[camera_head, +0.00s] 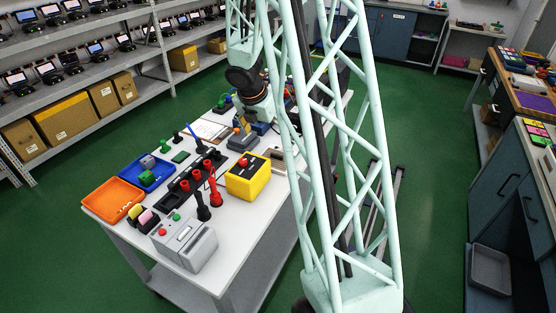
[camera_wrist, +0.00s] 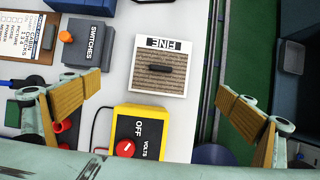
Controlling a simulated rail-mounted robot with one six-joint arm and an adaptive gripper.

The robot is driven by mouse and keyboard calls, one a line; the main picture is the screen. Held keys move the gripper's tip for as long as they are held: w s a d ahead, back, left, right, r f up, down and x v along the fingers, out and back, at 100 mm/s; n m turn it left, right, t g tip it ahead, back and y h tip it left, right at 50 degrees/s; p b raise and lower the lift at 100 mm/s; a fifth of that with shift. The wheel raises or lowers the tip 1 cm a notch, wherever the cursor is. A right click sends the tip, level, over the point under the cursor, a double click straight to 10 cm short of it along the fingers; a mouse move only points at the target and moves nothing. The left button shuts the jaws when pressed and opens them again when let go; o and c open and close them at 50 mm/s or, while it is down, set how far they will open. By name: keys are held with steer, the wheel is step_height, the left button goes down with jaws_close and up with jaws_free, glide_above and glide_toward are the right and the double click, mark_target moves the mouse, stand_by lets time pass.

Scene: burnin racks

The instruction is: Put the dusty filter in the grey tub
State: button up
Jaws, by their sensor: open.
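A square filter (camera_wrist: 185,78) lies flat on the white table below my wrist camera. It has a pale frame, brownish dusty-looking pleats, a dark bar handle and a label reading "FINE". It also shows partly in the head view (camera_head: 278,160), beside my arm. My gripper (camera_wrist: 160,90) is open and empty, its yellow-brown padded fingers wide apart to the left and right of the filter in the picture. The head view shows my gripper (camera_head: 244,122) over the table, with its fingertips hard to make out. A grey tub (camera_head: 490,270) sits low at the right cabinet.
A yellow "VOLTS" box (camera_wrist: 150,133) with a red knob stands close to the filter. A "SWITCHES" box (camera_wrist: 90,42) and a clipboard (camera_wrist: 25,35) are to the left. An orange tray (camera_head: 112,199) and blue tray (camera_head: 147,174) are on the table. Green floor separates table and cabinets.

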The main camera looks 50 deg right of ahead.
mark_target(276, 155)
steer(key=shift+b+x, duration=1.7)
steer(key=shift+x, duration=2.6)
steer(key=shift+f, duration=0.15)
steer(key=shift+b+x, duration=1.3)
steer(key=shift+x, duration=1.1)
steer(key=shift+s, duration=0.15)
steer(key=c, duration=1)
